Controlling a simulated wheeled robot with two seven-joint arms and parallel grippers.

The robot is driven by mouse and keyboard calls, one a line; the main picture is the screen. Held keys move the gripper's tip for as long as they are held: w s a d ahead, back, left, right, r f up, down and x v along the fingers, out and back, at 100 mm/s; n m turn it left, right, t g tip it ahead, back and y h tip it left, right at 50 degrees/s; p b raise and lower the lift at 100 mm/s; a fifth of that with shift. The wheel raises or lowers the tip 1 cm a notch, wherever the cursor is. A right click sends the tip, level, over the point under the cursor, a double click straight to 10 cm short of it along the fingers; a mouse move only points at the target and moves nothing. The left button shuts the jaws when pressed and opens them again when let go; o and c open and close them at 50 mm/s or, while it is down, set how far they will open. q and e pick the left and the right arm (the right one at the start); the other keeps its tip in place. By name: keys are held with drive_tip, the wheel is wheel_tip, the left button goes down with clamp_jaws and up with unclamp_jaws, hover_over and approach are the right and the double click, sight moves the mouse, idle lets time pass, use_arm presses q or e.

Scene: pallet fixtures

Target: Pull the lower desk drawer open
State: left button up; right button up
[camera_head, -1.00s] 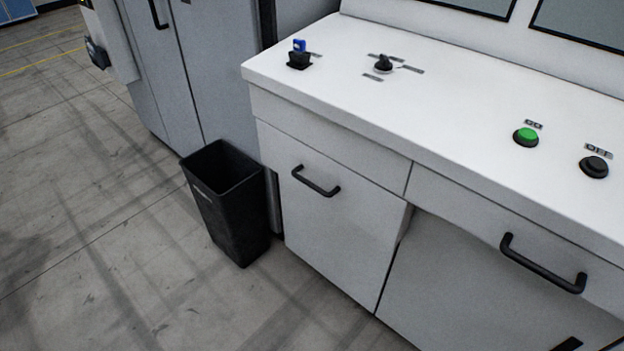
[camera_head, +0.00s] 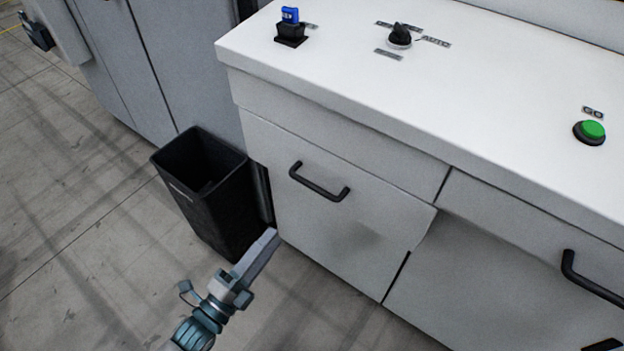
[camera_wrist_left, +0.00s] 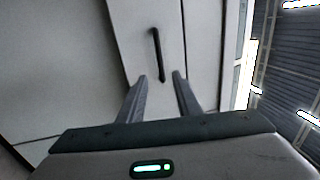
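The white desk has a large lower front panel with a black bar handle (camera_head: 318,183), under a narrow plain strip, in the head view. I take this panel as the lower drawer (camera_head: 310,225). My left gripper (camera_head: 268,246) is in front of and below that handle, apart from it, pointing up and right. In the left wrist view my left gripper (camera_wrist_left: 159,76) is open and empty, its two fingers spread. The handle (camera_wrist_left: 157,55) shows just beyond the fingertips, roughly in line with the gap between them. My right gripper is not in view.
A black bin (camera_head: 208,190) stands on the floor left of the desk, close to my left gripper. A second drawer handle (camera_head: 592,282) is at the right. The desktop holds a blue-topped switch (camera_head: 290,28), a black knob (camera_head: 399,36) and a green button (camera_head: 590,131).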

sight(314, 185)
use_arm(q)
drive_tip(key=shift+s, duration=0.1)
drive_tip(key=shift+d, duration=0.1)
